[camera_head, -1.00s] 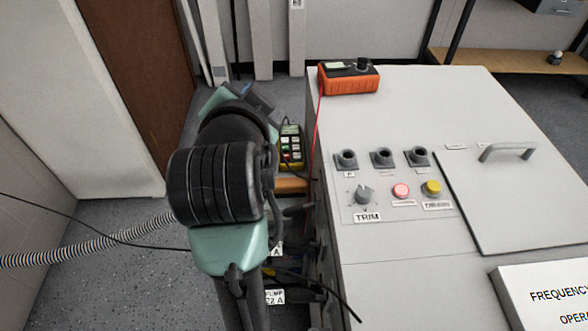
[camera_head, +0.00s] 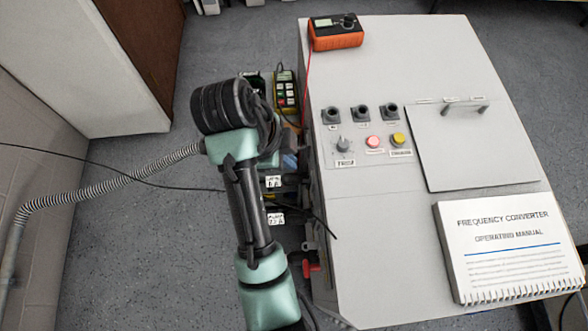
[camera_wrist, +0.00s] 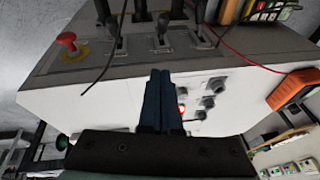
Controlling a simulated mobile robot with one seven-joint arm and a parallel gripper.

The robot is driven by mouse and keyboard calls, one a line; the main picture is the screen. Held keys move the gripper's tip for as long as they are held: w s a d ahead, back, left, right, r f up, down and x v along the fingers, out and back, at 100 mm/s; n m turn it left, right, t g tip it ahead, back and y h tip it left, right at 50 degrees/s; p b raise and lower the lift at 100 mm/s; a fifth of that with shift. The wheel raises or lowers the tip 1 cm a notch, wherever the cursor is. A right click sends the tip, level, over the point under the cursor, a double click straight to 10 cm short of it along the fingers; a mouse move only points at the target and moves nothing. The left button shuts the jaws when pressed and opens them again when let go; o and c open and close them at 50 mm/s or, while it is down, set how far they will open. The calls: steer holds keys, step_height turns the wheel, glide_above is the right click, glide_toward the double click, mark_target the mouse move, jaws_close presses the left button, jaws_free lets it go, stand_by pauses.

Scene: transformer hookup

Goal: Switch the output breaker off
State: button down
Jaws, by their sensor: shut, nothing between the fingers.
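In the wrist view, a panel on the cabinet's side carries several black-handled breaker levers, including a left lever (camera_wrist: 113,42), a middle lever (camera_wrist: 162,30) and a right lever (camera_wrist: 203,35). Their labels are too small to read, so I cannot tell which is the output breaker. My gripper (camera_wrist: 160,75) shows dark blue fingers, shut and empty, in front of the white cabinet top, pointing toward the levers and apparently apart from them. In the head view my arm hangs beside the cabinet's left side and hides much of that panel.
A red mushroom button (camera_wrist: 67,40) sits left of the levers, and black and red cables cross nearby. The white cabinet (camera_head: 385,290) bears an orange meter (camera_head: 336,40), a trim knob (camera_head: 344,145), a red lamp (camera_head: 374,142) and a manual (camera_head: 505,245). Grey floor (camera_head: 130,240) lies left.

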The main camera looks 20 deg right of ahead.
steer(key=b, duration=0.2)
glide_above(300, 179)
steer(key=a, duration=0.1)
steer(key=f, duration=1.1)
steer(key=shift+s+f, duration=0.35)
steer(key=shift+f, duration=0.05)
steer(key=shift+w+a+f, duration=0.2)
steer(key=shift+a+f, duration=0.1)
steer(key=shift+f, duration=0.2)
steer(key=shift+d+f, duration=0.1)
